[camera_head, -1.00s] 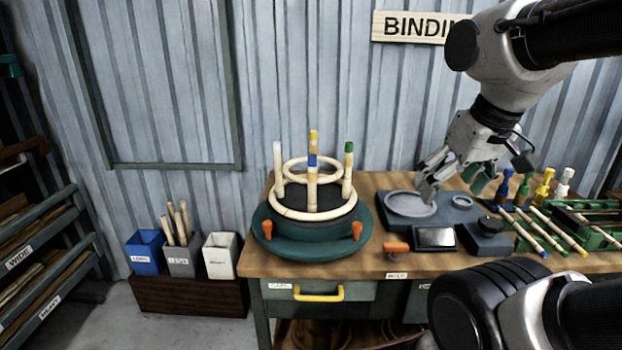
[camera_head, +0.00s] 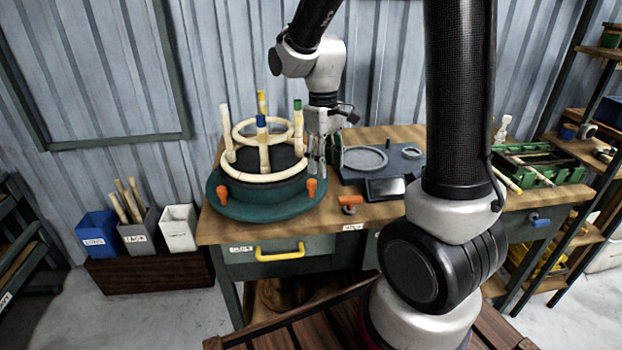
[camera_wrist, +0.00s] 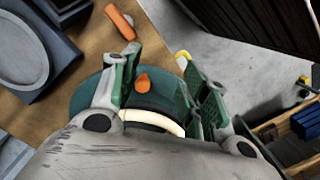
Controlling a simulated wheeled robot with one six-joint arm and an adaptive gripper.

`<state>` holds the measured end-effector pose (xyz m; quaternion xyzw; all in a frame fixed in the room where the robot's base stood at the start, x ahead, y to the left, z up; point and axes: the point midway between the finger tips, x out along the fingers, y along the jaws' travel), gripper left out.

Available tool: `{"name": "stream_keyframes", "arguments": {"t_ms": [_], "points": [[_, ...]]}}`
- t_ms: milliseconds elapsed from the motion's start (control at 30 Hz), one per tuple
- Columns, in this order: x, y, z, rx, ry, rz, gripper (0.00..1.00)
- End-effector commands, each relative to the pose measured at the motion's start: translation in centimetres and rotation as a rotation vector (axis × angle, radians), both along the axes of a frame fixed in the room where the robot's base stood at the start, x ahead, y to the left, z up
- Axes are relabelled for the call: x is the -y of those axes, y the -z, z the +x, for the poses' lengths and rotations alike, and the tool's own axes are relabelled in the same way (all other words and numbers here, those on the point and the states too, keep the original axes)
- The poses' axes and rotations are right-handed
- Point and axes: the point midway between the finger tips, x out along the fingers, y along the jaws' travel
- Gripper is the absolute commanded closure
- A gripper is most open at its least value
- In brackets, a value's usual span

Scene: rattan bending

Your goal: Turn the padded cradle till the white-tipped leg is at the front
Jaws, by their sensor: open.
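The padded cradle (camera_head: 262,208) is a dark green round turntable with a black pad at the left of the bench. It carries a rattan frame (camera_head: 262,178) of two rings and upright legs. The white-tipped leg (camera_head: 226,133) is at the left, the blue-tipped leg (camera_head: 263,145) at the front, the green-tipped leg (camera_head: 298,125) at the right and the yellow-tipped leg (camera_head: 261,102) at the back. Orange knobs (camera_head: 311,190) stand on the rim. My gripper (camera_head: 318,168) is open beside the cradle's right side. In the wrist view an orange knob (camera_wrist: 142,83) shows between its fingers.
A grey-blue fixture with a round dish (camera_head: 362,158) and a dark screen (camera_head: 386,188) lies right of the cradle. An orange handle (camera_head: 350,203) is at the bench's front edge. Green racks (camera_head: 540,165) hold rods at the right. Bins (camera_head: 138,233) stand on the left.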

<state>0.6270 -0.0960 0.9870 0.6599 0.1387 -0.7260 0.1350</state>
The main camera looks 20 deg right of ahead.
Motion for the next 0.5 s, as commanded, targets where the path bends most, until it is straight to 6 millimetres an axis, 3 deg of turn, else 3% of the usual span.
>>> {"name": "stream_keyframes", "arguments": {"t_ms": [100,167,333,500], "points": [[-0.7,1.6,3.8,0.023,-0.124,0.013,0.55],[-1.0,0.7,5.4,0.074,-0.194,0.021,0.55],[-1.0,1.3,5.7,0.088,-0.276,0.026,0.55],[-1.0,4.0,5.6,0.084,-0.276,0.026,0.55]]}}
